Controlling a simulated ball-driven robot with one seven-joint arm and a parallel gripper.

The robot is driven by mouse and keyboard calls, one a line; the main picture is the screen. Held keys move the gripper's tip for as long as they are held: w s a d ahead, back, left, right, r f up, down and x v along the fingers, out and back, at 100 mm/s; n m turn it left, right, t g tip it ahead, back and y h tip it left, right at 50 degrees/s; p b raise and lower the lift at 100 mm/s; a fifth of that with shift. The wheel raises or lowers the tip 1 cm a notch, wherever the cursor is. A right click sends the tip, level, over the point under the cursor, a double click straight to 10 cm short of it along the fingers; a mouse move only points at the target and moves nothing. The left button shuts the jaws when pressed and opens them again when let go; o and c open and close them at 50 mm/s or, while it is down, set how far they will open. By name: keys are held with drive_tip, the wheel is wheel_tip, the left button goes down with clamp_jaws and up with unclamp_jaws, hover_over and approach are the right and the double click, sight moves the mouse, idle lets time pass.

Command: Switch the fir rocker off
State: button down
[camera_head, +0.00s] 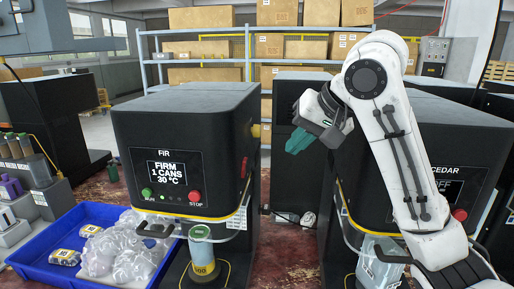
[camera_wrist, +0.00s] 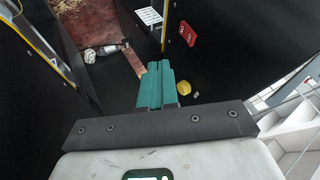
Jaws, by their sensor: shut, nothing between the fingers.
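The fir machine (camera_head: 183,125) is a black box at centre left in the head view. Its screen reads FIRM, 1 CANS, 30 °C. In the wrist view a red rocker (camera_wrist: 187,34) with two pale marks sits on a dark panel, with a yellow knob (camera_wrist: 184,88) nearer; I cannot tell for certain that this panel is the fir machine's. My gripper (camera_head: 297,142) is in the gap between the fir and cedar machines, its teal fingers shut and empty. In the wrist view the fingers (camera_wrist: 158,68) point up the picture, left of the rocker and apart from it.
The cedar machine (camera_head: 452,150) stands at right, partly behind my arm. A green button (camera_head: 147,193) and red STOP button (camera_head: 195,196) are on the fir front. A can (camera_head: 201,250) stands below it. A blue tray (camera_head: 40,262) with bagged items is at left.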

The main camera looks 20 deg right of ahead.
sight(245, 168)
drive_tip(key=shift+d+r, duration=0.1)
drive_tip(key=shift+r, duration=0.5)
drive_tip(key=w+a+f+p, duration=0.1)
drive_tip(key=w+a+f, duration=0.4)
drive_tip(key=w+f, duration=0.2)
drive_tip(key=shift+w+a+f, duration=0.15)
drive_tip(key=shift+w+a, duration=0.25)
drive_tip(key=shift+p, duration=0.3)
